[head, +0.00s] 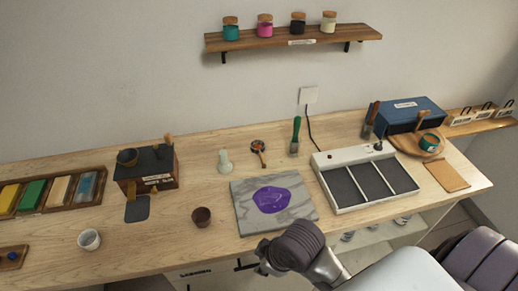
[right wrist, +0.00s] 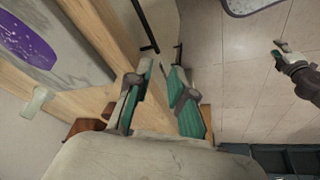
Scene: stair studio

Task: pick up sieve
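A small round-headed tool with a wooden handle (head: 258,148) lies at the back middle of the workbench; it may be the sieve, but it is too small to be sure. My right arm comes in from the lower right in the head view, its wrist in front of the stone slab (head: 244,222) and well short of that tool. In the right wrist view my right gripper (right wrist: 161,68) has its teal fingers apart, with nothing between them, by the bench edge. A dark arm end, seemingly my left gripper (right wrist: 281,50), shows small over the floor; its fingers are unclear.
A purple patch (head: 272,199) lies on the slab. A brown cup (head: 202,217), white cup (head: 89,239), small glass bottle (head: 224,161), green-handled tool (head: 295,137) and divided white tray (head: 333,188) surround it. A jar shelf (head: 330,36) hangs above.

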